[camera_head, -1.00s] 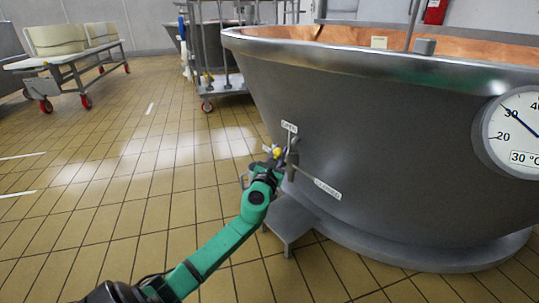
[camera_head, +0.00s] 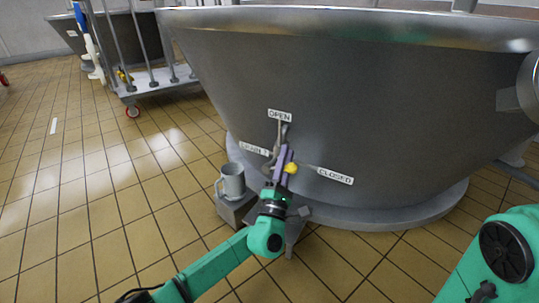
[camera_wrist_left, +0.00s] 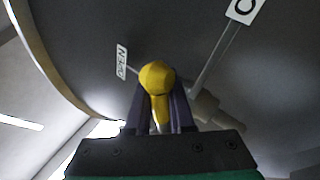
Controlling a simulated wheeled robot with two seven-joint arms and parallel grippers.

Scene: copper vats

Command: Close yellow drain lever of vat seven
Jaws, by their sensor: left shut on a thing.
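The grey vat (camera_head: 380,100) fills the right of the head view. On its side are an OPEN sign (camera_head: 279,115), a DRAIN 7 sign (camera_head: 255,148) and a CLOSED sign (camera_head: 335,176). The yellow drain lever's knob (camera_head: 291,168) shows just right of my left gripper (camera_head: 286,157), below the OPEN sign and left of the CLOSED sign. In the left wrist view the yellow knob (camera_wrist_left: 157,76) sits between the fingers of the left gripper (camera_wrist_left: 160,105), which is shut on the lever. The valve body is partly hidden by the gripper. My right gripper is out of view.
A grey jug (camera_head: 231,181) stands on a low step (camera_head: 235,208) left of the left gripper. A wheeled rack (camera_head: 155,84) and another vat (camera_head: 110,38) stand at the back left. The tiled floor (camera_head: 90,210) on the left is clear.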

